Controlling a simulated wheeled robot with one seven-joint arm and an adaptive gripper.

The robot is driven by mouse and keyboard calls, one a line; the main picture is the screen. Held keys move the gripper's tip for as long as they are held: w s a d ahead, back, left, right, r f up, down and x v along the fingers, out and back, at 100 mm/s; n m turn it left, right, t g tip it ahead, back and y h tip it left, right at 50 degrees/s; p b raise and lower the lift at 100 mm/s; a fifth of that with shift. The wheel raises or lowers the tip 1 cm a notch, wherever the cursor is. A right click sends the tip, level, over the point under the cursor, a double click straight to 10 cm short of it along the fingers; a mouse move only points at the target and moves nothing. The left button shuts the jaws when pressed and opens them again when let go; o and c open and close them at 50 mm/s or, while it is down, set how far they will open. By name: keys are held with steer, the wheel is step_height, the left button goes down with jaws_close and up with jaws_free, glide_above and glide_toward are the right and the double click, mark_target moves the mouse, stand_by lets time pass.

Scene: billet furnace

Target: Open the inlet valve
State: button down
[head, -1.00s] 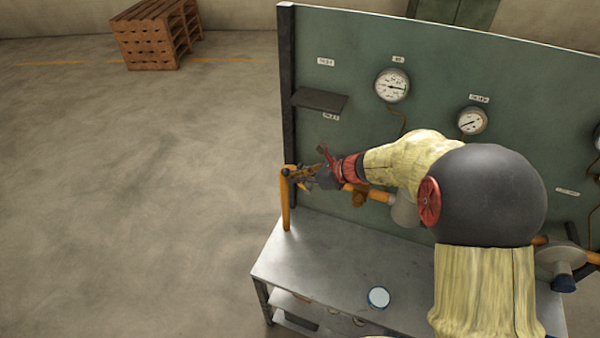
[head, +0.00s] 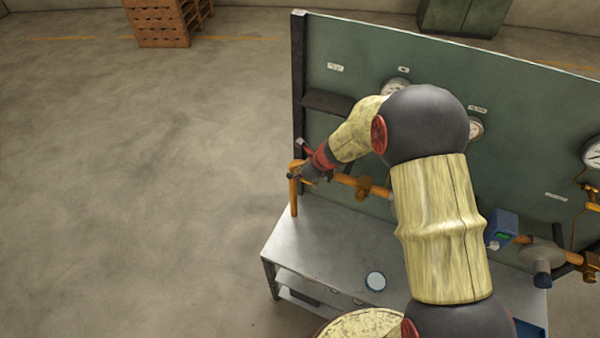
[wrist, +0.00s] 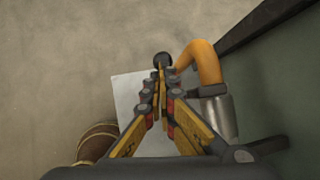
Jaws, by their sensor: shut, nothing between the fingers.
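An orange pipe (head: 295,195) rises from the left end of the steel bench and bends right along the green panel. Its bend also shows in the wrist view (wrist: 203,58), with a grey cylinder (wrist: 220,115) below it. My gripper (wrist: 160,75) is shut and empty, with its fingertips together just beside the bend. A dark round knob (wrist: 163,58) shows right at the fingertips; contact cannot be told. In the head view my gripper overlaps the pipe's top left corner. The inlet valve's handle cannot be made out clearly; my arm and gripper hide part of the pipework.
The green panel (head: 540,120) with gauges stands close behind. A dark shelf (head: 327,103) juts out above the gripper. Open floor (head: 150,200) lies to the left.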

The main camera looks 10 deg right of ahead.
steer(key=shift+a+f, duration=0.15)
steer(key=shift+f, duration=0.2)
stand_by(0.4)
